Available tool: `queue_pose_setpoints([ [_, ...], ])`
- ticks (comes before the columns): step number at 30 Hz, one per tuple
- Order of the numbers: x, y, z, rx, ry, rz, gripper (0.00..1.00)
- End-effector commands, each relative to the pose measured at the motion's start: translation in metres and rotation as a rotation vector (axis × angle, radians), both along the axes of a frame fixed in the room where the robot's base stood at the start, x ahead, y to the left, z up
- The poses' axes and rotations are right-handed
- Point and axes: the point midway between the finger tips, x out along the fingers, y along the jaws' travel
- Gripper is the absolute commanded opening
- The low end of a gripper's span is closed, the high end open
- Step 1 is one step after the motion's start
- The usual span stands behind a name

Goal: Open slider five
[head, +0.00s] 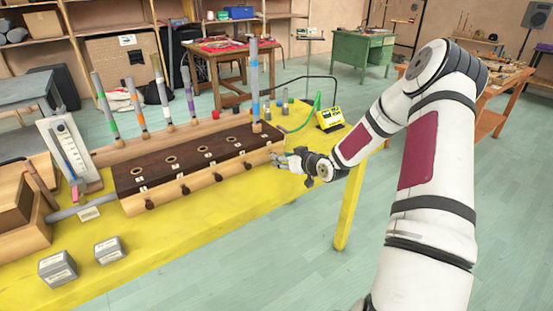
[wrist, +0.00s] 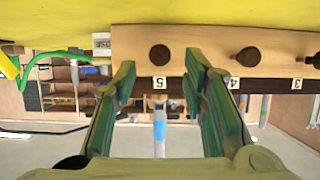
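The long wooden pipe box (head: 200,172) lies along the yellow table, with a row of dark round knobs on its front rail. Slider five's knob (wrist: 160,55) shows in the wrist view beside the label "5" (wrist: 159,83). My gripper (head: 277,159) is at the right end of the box. Its two green fingers (wrist: 161,68) are open and spread to either side of knob five, which lies in line with the gap; I cannot tell whether it is between the tips. In the head view my gripper hides knob five. Knob four (wrist: 249,56) is to one side.
A striped pipe (head: 255,85) stands upright at the box's right end, and several more stand behind the box. A yellow device (head: 330,118) with a green hose is at the table's far corner. Two grey blocks (head: 58,268) (head: 109,250) sit at front left.

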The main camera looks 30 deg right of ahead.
Motion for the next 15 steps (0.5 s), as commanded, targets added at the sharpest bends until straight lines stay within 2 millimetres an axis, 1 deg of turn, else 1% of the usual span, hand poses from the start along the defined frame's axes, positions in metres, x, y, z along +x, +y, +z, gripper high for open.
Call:
queue_pose_setpoints([
  [1, 0.009, 0.001, -0.004, 0.000, -0.001, 0.001, 0.39],
  [6, 0.029, 0.001, -0.012, 0.001, -0.001, 0.000, 0.39],
  [10, 0.037, 0.002, -0.015, 0.001, 0.000, 0.000, 0.39],
  [15, 0.039, 0.001, -0.016, 0.000, 0.000, 0.000, 0.39],
])
